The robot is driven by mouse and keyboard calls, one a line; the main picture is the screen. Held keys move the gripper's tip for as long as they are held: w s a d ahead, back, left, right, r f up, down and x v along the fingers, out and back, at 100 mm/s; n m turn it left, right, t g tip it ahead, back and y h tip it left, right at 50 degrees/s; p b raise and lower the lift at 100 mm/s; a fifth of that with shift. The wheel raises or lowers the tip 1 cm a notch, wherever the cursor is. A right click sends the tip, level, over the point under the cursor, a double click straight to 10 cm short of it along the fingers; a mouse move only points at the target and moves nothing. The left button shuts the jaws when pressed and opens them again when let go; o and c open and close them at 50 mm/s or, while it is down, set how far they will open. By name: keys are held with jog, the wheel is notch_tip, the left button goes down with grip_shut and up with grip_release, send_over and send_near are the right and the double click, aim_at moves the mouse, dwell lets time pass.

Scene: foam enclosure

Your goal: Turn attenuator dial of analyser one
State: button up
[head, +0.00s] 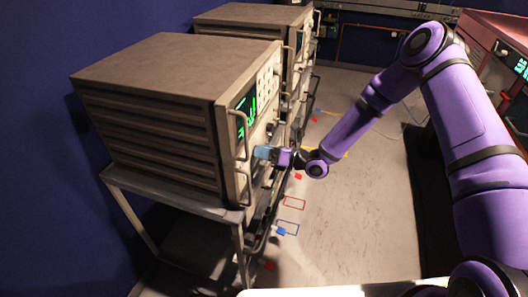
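The nearest analyser (165,115) is a large beige box with a green-lit screen (246,112) and handles on its front panel, standing on a cart. I cannot tell from labels which analyser is number one. My gripper (262,152) is at the front panel of this analyser, low and right of the near handle. Its bluish fingers point left at the panel. The attenuator dial cannot be made out; the fingers may hide it. Whether the fingers are open, shut or touching anything is too small to tell.
A second similar analyser (255,15) stands behind the first. The cart (175,187) has a rail along its front below my gripper. A red cabinet (495,30) with a screen stands at the right. The grey floor (350,215) between is mostly clear, with small coloured markers.

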jog(key=v, duration=1)
jog(key=shift+d, duration=0.4)
jog(key=shift+s, duration=0.15)
jog(key=s+d+r+n+g+h, duration=0.2)
jog(key=s+r+n+g+h, duration=0.15)
jog(key=s+r+n, duration=0.45)
jog(key=s+d+r+n+g+h, duration=0.25)
jog(key=r+n+g, duration=0.25)
jog(key=r+n, duration=0.7)
jog(key=s+d+r+n+t+h, duration=0.4)
jog(key=s+d+r, duration=0.3)
jog(key=s+r, duration=0.2)
jog(key=s+d+r+n+t+h, duration=0.3)
jog(key=s+d+r+n+h, duration=0.2)
jog(key=s+r, duration=0.5)
jog(key=shift+s+d+t+h, duration=0.35)
jog(key=shift+s+d+h, duration=0.25)
jog(key=shift+d+h, duration=0.45)
